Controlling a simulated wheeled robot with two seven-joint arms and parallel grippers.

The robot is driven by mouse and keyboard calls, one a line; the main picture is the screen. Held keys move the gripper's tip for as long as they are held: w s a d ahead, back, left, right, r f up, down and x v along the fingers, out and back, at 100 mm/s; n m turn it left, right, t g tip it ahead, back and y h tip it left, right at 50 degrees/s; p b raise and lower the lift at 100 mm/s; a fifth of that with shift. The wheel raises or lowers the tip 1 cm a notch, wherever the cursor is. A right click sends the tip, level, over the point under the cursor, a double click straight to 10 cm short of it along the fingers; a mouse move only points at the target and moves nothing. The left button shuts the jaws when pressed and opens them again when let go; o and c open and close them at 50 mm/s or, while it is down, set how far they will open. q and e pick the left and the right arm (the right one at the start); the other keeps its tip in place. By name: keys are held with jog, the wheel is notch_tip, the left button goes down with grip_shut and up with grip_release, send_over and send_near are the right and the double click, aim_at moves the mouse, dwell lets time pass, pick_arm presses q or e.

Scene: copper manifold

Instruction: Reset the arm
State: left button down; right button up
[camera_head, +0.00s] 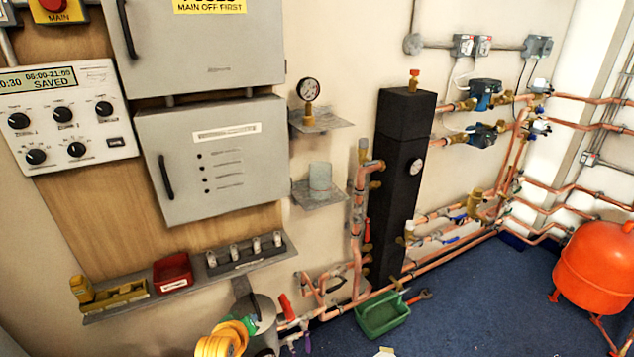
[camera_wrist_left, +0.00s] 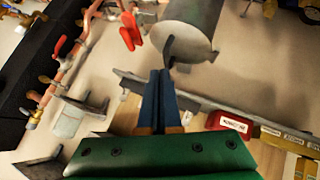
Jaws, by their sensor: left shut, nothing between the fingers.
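My left gripper (camera_head: 250,322) is low in the head view, with a yellow-orange wrist part, in front of a grey cylinder (camera_head: 264,312). In the left wrist view its two dark blue fingers (camera_wrist_left: 161,82) are together and empty, above the green palm (camera_wrist_left: 160,155). The fingertips appear near the grey cylinder (camera_wrist_left: 195,30), which has a dark hook-shaped handle; I cannot tell whether they touch. My right gripper is not in view.
A shelf (camera_head: 200,284) with a red bin (camera_head: 172,272) and yellow tray (camera_head: 120,296) is on the left wall. Copper pipes and a black column (camera_head: 402,180) stand at centre. A green crate (camera_head: 382,314) and orange tank (camera_head: 598,265) are on the right. Blue floor (camera_head: 480,300) lies between.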

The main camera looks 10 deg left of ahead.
pick_arm(q)
jog(key=s+d+f+m+g, duration=0.3)
jog(key=s+f+m+g, duration=0.25)
jog(key=s+f, duration=1.5)
jog(key=s+f+m+g, duration=0.1)
jog(key=s+f+m, duration=0.1)
jog(key=s, duration=0.9)
jog(key=s+f+m+g, duration=0.2)
jog(key=s+f+m, duration=0.1)
jog(key=s, duration=0.8)
jog(key=shift+f+h, duration=0.2)
jog(key=shift+h, duration=0.1)
